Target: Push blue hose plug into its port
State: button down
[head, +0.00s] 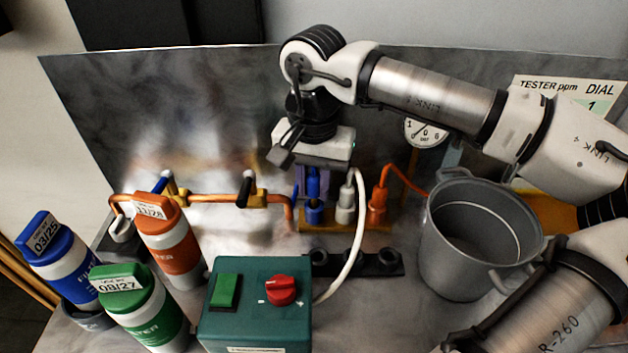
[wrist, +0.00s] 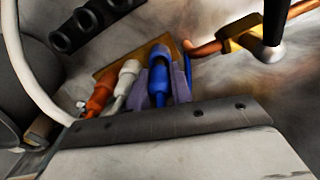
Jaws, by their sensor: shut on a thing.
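My gripper (head: 313,192) points down at the row of ports behind the green box and is shut on the blue hose plug (head: 313,182). In the wrist view the blue plug (wrist: 158,88) sits between the two purple-grey fingers. The plug is upright and in line with the blue port (head: 314,212), its lower end at the port's mouth. I cannot tell how deep it sits. The white plug (head: 346,193) and the orange plug (head: 380,182) stand in their ports to the right.
A white hose (head: 358,245) arcs down in front of the ports. A black rack (head: 355,263) with empty holes lies in front. A grey bucket (head: 470,260) stands right, a green switch box (head: 255,310) in front. Several filter bottles, including an orange one (head: 170,250), stand left.

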jog(key=shift+f+b, duration=0.35)
jog(key=shift+f, duration=0.1)
